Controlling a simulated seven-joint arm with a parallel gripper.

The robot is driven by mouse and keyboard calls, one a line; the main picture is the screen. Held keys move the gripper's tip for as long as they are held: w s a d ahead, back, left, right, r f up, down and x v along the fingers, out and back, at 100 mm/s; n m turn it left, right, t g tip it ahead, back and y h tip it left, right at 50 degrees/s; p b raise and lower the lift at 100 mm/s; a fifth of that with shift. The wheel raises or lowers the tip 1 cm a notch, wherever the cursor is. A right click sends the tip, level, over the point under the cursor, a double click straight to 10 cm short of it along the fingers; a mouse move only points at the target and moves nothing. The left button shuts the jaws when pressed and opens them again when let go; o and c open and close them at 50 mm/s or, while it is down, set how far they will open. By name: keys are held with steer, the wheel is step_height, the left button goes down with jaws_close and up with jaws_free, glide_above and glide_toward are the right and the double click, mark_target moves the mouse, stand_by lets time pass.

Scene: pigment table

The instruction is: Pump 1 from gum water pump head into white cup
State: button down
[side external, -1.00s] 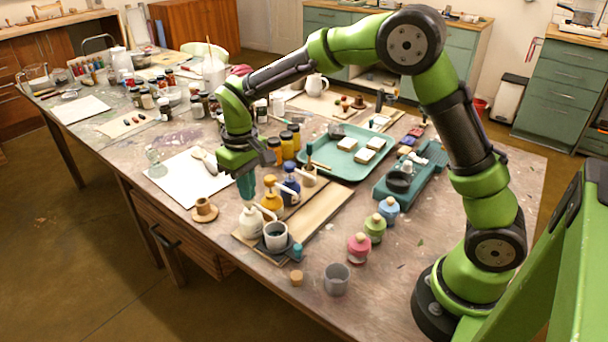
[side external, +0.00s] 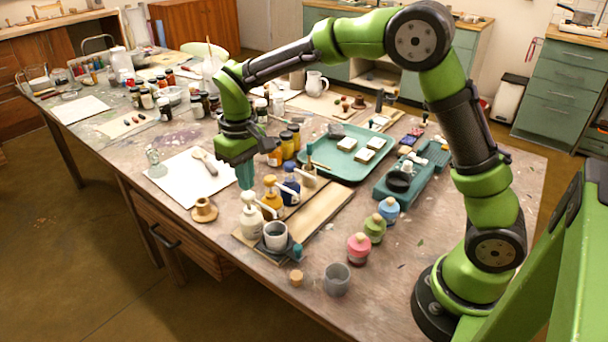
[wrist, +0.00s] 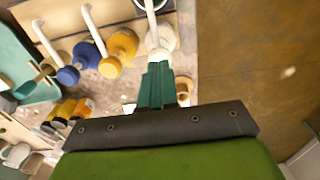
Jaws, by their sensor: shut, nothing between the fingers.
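The white pump bottle (side external: 252,217) stands upright at the near left end of a row of pump bottles on a wooden board. Its pump head (side external: 248,197) is raised, with the spout pointing right toward the cup. The pale cup (side external: 276,236) stands just in front on a dark base and looks greyish inside; its rim is cut off at the top of the wrist view. My gripper (side external: 246,187) points down with its teal fingers shut and empty, right above the pump head. I cannot tell whether they touch. The wrist view shows the white bottle (wrist: 162,36) just beyond the fingertips.
Yellow (side external: 271,194) and blue (side external: 290,188) pump bottles stand close behind the white one. A small brown pot (side external: 204,210) is to the left, and a grey cup (side external: 337,279) and cork (side external: 296,278) are in front. A green tray (side external: 345,160) lies behind.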

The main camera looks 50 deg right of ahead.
step_height(320, 180, up, 6)
stand_by(0.6)
steer(key=shift+s+f, duration=0.25)
steer(key=shift+f, duration=0.45)
steer(key=s+d+r+m+t+y, duration=0.1)
steer(key=s+d+r+m+t, duration=0.1)
steer(key=s, duration=0.8)
steer(key=s+d+r+m+t+y, duration=0.1)
steer(key=s+d+r+m+t, duration=0.1)
steer(key=s, duration=0.9)
step_height(320, 180, up, 2)
steer(key=d+t, duration=0.1)
steer(key=t, duration=0.2)
